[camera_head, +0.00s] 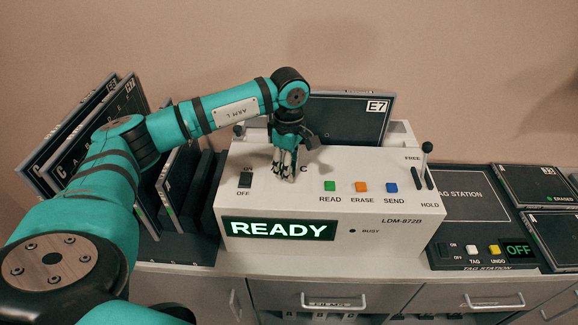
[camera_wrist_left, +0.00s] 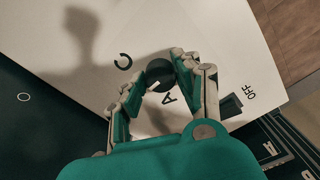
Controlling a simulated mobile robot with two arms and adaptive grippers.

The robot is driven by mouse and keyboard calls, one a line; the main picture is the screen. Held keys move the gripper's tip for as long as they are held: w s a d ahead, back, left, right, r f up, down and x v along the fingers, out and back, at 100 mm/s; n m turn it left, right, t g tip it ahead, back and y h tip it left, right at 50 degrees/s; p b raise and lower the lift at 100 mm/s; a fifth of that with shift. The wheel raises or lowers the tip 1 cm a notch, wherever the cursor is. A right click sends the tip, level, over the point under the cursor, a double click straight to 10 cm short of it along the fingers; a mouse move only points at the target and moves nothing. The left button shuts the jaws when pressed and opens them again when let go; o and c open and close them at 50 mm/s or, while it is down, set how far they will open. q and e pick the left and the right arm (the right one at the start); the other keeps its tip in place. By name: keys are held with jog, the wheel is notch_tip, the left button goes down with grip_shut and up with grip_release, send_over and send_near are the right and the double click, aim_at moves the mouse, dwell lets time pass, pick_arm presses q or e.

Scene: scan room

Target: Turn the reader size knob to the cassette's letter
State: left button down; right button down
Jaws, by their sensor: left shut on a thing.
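The reader (camera_head: 390,225) is a white box with a READY display. A dark cassette marked E7 (camera_head: 340,117) stands in its back; no size letter shows on it. My left gripper (camera_head: 285,167) points down at the reader's top left and is shut on the dark round size knob, which its fingers hide in the head view. My right gripper is not in view.
READ (camera_head: 330,186), ERASE (camera_head: 361,187) and SEND (camera_head: 391,188) buttons lie right of the gripper; the OFF switch (camera_head: 246,180) is left. A FREE/HOLD lever (camera_head: 427,150) stands upright at the right. Cassettes (camera_head: 70,130) lean at the left. A tag station (camera_head: 465,205) is at the right.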

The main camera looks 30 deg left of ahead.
pick_arm(q)
jog(key=shift+r, duration=0.1)
jog(key=c, duration=0.9)
grip_release()
jog(key=shift+c, duration=0.2)
notch_tip(320, 180, up, 12)
